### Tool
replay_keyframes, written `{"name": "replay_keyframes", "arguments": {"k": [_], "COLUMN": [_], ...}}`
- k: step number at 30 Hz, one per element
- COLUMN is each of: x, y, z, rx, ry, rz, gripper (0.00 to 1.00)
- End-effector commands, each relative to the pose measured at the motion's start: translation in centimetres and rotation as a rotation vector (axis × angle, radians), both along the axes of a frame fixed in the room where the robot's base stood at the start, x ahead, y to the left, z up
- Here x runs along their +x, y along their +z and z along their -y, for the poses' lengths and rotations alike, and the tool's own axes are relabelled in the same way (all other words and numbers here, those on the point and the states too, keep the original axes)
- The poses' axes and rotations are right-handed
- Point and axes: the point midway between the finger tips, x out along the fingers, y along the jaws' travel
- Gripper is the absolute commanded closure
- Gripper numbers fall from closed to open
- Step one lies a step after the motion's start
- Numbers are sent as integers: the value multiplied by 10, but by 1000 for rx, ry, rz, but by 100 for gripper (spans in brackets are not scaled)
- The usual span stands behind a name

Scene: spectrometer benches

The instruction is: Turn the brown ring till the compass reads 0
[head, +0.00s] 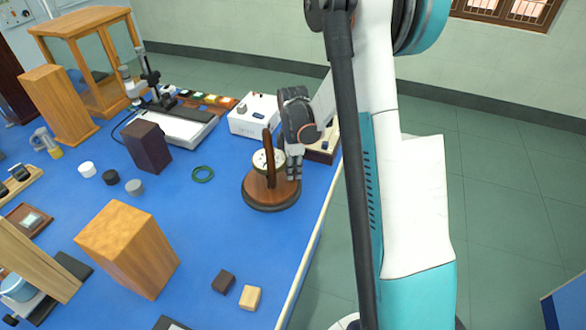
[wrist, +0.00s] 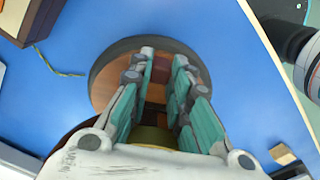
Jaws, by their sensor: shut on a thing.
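The brown ring (head: 268,146) stands upright, seen nearly edge-on in the head view, on a round wooden base (head: 268,196) near the bench's right edge. The compass (head: 259,161), with a pale dial, sits at the ring; its reading is too small to make out. My gripper (head: 294,170) reaches down at the ring's right side. In the wrist view my gripper (wrist: 162,62) has its two fingers on either side of a reddish-brown part of the ring (wrist: 160,70), shut on it. A brassy edge of the compass (wrist: 152,137) shows between the finger bases.
A white box (head: 253,116) stands just behind the instrument. A green coil (head: 203,174) and a dark block (head: 147,147) lie to the left. Two small blocks (head: 223,281) (head: 250,297) lie in front. The blue bench top is clear between them.

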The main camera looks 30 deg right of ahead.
Motion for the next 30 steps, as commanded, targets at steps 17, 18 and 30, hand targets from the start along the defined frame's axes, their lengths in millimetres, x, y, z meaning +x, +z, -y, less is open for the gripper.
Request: {"name": "replay_keyframes", "arguments": {"k": [17, 18, 30], "x": [-17, -18, -29], "y": [0, 0, 0], "z": [-9, -10, -21], "rx": [0, 0, 0], "ry": [-256, -284, -493], "rz": [0, 0, 0], "gripper": [100, 100, 100]}}
